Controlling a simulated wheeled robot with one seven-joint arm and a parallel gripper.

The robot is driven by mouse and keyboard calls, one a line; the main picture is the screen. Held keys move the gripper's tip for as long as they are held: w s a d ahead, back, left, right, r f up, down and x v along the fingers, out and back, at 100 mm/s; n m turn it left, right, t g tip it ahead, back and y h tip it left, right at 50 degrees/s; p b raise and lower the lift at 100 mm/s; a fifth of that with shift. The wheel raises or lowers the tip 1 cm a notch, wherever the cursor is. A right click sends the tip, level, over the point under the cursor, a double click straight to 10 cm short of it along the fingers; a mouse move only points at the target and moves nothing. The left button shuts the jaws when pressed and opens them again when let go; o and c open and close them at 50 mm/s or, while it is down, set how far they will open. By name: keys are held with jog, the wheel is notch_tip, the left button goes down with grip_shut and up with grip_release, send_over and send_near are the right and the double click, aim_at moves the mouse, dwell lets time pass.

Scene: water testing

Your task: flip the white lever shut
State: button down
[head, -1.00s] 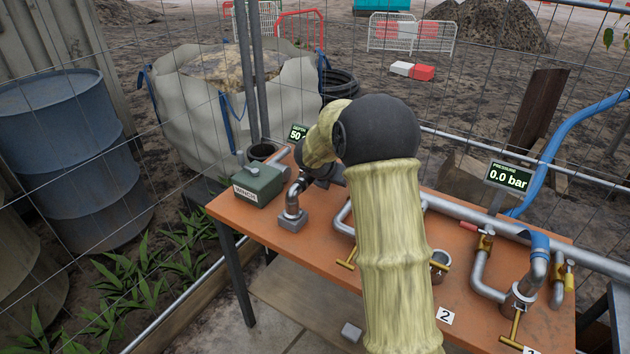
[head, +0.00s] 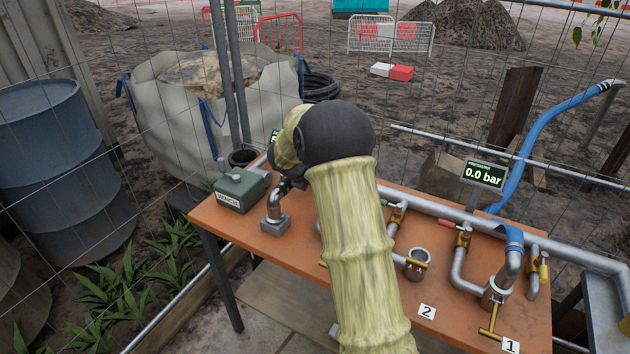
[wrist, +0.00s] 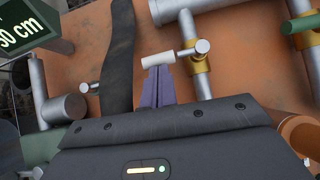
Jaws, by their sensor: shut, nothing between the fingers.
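The white lever (wrist: 158,60) is a short pale cylinder in the wrist view. It sticks out to the left of a brass valve collar (wrist: 198,65) on a grey pipe, with a metal stub beside it. My gripper (wrist: 159,70) is shut and empty, its purple-grey fingers pointing at the lever from below in the picture. The fingertips overlap the lever's lower edge; I cannot tell whether they touch it. In the head view my arm hides the gripper and the white lever.
The orange bench (head: 262,250) carries the green winch box (head: 242,190), a pipe manifold and a red-handled valve (head: 462,237). The pressure display (head: 484,175) reads 0.0 bar. A dark strap or hose (wrist: 118,60) runs left of the fingers. A depth display (wrist: 25,25) is at the upper left.

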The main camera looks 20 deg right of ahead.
jog(key=shift+s+a, duration=0.15)
jog(key=shift+a, duration=0.4)
jog(key=s+f+p+v, duration=0.1)
jog(key=v, duration=1.1)
jog(key=shift+s+a, duration=0.3)
jog(key=shift+s, duration=0.15)
jog(key=shift+w+r, duration=0.1)
jog(key=shift+r, duration=0.05)
